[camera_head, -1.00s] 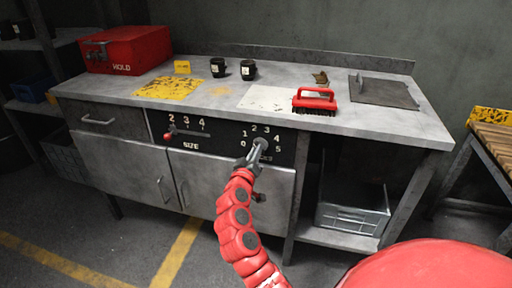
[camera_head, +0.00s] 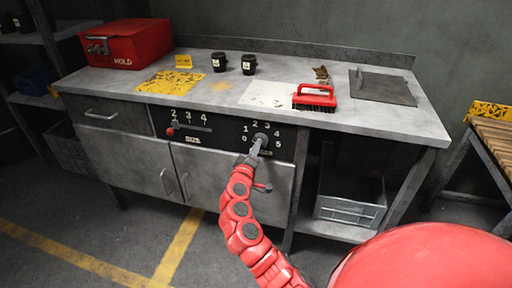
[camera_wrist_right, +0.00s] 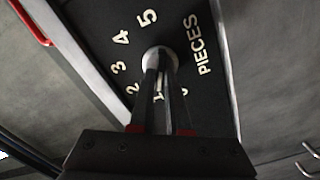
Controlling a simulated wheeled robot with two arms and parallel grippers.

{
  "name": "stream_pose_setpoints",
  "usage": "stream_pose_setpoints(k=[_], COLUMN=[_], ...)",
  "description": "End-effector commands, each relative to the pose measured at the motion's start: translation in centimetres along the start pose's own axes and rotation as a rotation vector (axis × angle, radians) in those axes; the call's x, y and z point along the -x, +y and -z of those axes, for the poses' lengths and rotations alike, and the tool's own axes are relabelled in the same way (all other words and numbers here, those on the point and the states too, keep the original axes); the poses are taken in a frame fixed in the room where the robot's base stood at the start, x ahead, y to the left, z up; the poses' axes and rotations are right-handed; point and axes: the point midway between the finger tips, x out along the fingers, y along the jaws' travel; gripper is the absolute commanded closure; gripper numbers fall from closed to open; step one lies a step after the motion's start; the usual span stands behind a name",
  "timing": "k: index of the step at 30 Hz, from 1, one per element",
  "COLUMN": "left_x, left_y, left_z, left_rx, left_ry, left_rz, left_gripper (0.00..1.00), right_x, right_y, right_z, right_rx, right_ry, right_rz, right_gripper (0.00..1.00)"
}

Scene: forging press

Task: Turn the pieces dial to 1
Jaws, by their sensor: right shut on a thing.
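The pieces dial (camera_head: 261,139) is a round grey knob on a black panel (camera_head: 288,145) at the cabinet front, with white numbers 0 to 5 around it. My right gripper (camera_head: 257,148) is shut on the dial. The right wrist view shows both fingers (camera_wrist_right: 160,75) on the grey knob (camera_wrist_right: 161,54), with the 1 (camera_wrist_right: 158,96) between the fingers and the 2, 3, 4 and 5 clear to the left and above. The fingers cover much of the knob, so I cannot tell its pointer. My left gripper is not in view.
Left of the dial is the size selector with a red-ended lever (camera_head: 171,131). The counter (camera_head: 225,105) above holds a red HOLD box (camera_head: 126,43), two black cups (camera_head: 249,64) and a red brush (camera_head: 315,97). Cabinet doors (camera_head: 129,160) are below.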

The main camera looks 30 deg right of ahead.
Motion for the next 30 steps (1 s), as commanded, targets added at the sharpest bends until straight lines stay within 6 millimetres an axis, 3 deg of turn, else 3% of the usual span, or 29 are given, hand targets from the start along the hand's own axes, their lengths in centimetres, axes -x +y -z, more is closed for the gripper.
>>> stream_pose_setpoints(k=[6,7,12,23,26,30], left_x=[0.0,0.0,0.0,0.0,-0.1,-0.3], left_y=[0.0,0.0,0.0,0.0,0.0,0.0], left_z=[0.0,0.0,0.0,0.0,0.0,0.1], left_rx=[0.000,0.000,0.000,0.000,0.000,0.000], left_ry=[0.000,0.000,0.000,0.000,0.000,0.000], left_rz=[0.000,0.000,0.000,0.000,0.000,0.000], left_gripper=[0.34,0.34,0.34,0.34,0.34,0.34], right_x=[0.0,0.0,0.0,0.5,1.7,4.9], right_y=[0.0,-0.1,0.0,0.0,0.0,-0.1], right_z=[0.1,0.1,0.0,0.1,0.2,0.2], right_rx=[-0.002,-0.002,-0.002,-0.001,-0.003,-0.001], right_ry=[0.001,0.001,0.001,0.003,0.007,0.009], right_rz=[0.001,0.001,0.001,0.001,0.001,0.004], right_gripper=[1.00,0.83,0.55,0.55,0.55,0.55])
